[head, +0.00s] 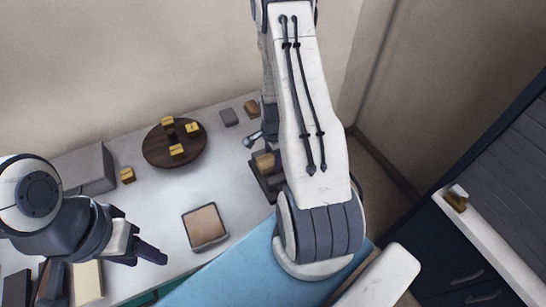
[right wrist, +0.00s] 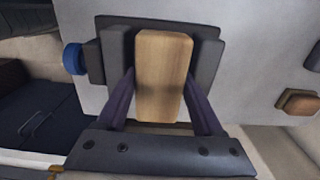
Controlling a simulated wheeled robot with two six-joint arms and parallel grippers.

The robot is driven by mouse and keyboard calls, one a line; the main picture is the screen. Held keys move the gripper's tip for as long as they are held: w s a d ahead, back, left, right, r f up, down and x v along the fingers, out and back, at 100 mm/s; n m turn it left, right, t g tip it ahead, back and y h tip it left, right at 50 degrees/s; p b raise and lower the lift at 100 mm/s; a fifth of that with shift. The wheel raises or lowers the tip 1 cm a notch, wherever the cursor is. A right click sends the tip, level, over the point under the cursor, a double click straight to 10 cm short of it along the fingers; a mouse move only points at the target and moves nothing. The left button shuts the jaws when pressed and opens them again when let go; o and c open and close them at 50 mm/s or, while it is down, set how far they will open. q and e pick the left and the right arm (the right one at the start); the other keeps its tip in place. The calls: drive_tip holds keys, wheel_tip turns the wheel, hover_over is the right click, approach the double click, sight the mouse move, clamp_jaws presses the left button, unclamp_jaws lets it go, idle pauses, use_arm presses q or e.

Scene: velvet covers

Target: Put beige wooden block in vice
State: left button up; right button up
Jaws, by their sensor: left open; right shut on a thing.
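The beige wooden block (right wrist: 163,75) is between the fingers of my right gripper (right wrist: 160,85) in the right wrist view. My right gripper is shut on it. Behind it is the dark grey vice (right wrist: 208,58), with a jaw on each side of the block; whether the block touches the jaws or the vice floor I cannot tell. In the head view the vice (head: 265,182) stands near the table's right end with the block (head: 265,163) at it, and my right arm hides much of this spot. My left gripper (head: 150,250) is open and empty over the table's left front.
A round dark wooden board (head: 155,153) with several yellow-topped pieces stands at the back. A shallow tan tray (head: 204,226) lies mid-table. A grey box (head: 85,168) is at the left, and small blocks (head: 251,108) lie behind the vice.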

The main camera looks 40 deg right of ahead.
drive_tip(key=shift+f, duration=0.5)
drive_tip(key=o, duration=1.5)
drive_tip(key=shift+r, duration=0.1)
drive_tip(key=shift+w+r, duration=0.1)
drive_tip(key=shift+r, duration=0.1)
wheel_tip(320, 180, up, 10)
drive_tip(key=shift+b, duration=1.05)
